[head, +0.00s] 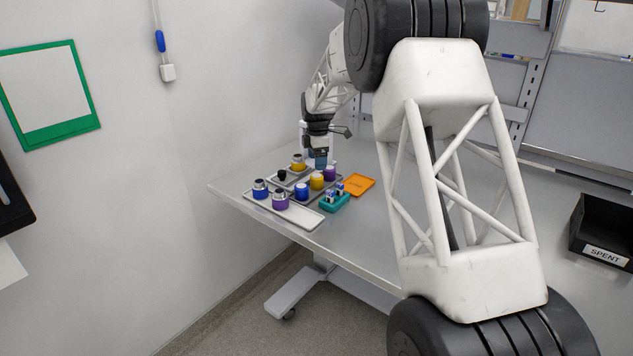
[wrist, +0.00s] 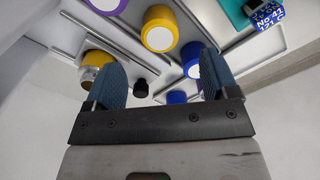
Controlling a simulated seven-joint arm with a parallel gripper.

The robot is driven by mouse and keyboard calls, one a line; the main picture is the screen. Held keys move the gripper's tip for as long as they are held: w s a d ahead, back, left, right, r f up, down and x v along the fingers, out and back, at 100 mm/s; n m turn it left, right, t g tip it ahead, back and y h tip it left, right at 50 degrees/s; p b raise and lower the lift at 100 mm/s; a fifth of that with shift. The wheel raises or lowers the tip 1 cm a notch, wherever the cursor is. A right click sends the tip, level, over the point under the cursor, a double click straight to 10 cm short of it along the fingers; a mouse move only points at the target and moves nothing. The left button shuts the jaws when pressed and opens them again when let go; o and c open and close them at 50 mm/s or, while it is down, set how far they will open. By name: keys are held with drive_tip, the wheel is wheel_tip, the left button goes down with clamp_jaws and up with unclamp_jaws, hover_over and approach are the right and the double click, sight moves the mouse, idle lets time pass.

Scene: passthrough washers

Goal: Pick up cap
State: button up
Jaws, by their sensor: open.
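Several coloured cap-like pieces stand on grey trays; which one is meant I cannot tell. In the head view I see a yellow one (head: 316,182), a purple one (head: 330,173), a blue one (head: 302,190) and a small black one (head: 282,174). A yellow one with a metal part (head: 298,162) stands at the back. My gripper (head: 320,158) hangs above the far side of the group. In the wrist view my gripper (wrist: 160,76) is open with nothing held. The small black piece (wrist: 141,88) appears between its blue fingers, and the yellow cap (wrist: 159,29) lies beyond.
Blue (head: 260,188) and purple (head: 280,200) pieces with metal tops stand on the near tray (head: 305,217). A teal holder (head: 335,203) and an orange tray (head: 358,185) are to the right. A black SPENT bin (head: 600,235) is far right. A wall stands left.

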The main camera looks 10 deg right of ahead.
sight(317, 175)
drive_tip(key=shift+f, duration=1.25)
drive_tip(key=shift+a+f, duration=0.1)
drive_tip(key=shift+f, duration=2.5)
drive_tip(key=c, duration=1)
